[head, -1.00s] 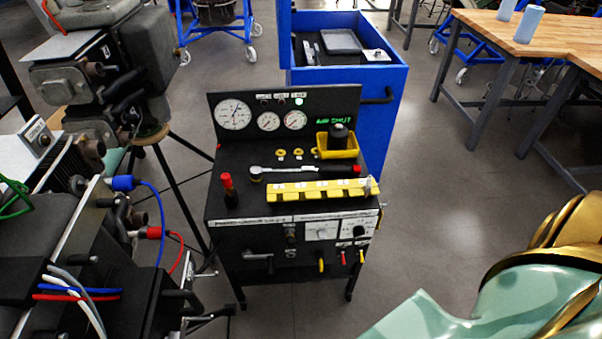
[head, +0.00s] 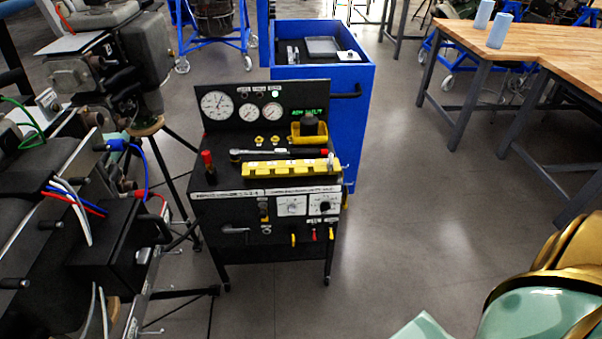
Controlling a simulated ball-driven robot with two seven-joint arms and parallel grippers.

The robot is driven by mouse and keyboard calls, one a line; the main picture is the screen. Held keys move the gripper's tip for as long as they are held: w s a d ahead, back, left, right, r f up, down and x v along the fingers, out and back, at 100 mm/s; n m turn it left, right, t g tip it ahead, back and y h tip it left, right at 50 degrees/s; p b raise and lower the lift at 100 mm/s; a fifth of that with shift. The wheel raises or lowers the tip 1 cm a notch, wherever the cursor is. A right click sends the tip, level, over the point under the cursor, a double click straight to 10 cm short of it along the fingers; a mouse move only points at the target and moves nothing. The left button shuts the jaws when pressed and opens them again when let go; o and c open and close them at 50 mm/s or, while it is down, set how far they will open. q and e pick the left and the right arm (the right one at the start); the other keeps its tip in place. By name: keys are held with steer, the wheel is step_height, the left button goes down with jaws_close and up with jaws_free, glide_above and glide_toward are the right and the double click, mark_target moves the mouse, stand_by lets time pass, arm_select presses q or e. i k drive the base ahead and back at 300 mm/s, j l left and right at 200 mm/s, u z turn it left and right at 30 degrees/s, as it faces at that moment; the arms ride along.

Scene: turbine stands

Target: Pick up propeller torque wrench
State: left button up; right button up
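A wrench with a chrome ratchet head and a dark handle (head: 273,153), likely the propeller torque wrench, lies across the top of a black test cart (head: 218,177). It sits behind a yellow socket rail (head: 288,168) and in front of the gauge panel. A red end shows at the right of its handle. A part of my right arm, green and gold, shows at the lower right corner. Neither of my grippers is in view.
Engine stands with hoses (head: 75,215) crowd the left side. A blue tool cabinet (head: 345,115) with an open top drawer stands behind the cart. Wooden workbenches (head: 530,45) are at the right. The grey floor right of the cart is clear.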

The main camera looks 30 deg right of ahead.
mark_target(235, 152)
steer(key=k+u, duration=0.15)
steer(key=u, duration=0.25)
steer(key=k+u, duration=0.15)
steer(key=u, duration=0.25)
steer(key=k+j+u, duration=0.1)
steer(key=u, duration=0.3)
steer(key=k+j+u, duration=0.1)
steer(key=u, duration=0.3)
steer(key=l+u, duration=0.2)
steer(key=l, duration=0.2)
steer(key=k+l+u, duration=0.2)
steer(key=l, duration=0.2)
steer(key=k+l+u, duration=0.2)
steer(key=l, duration=0.15)
steer(key=l+u, duration=0.2)
steer(key=l, duration=0.2)
steer(key=k+l+u, duration=0.2)
steer(key=k+l, duration=0.05)
steer(key=l, duration=0.05)
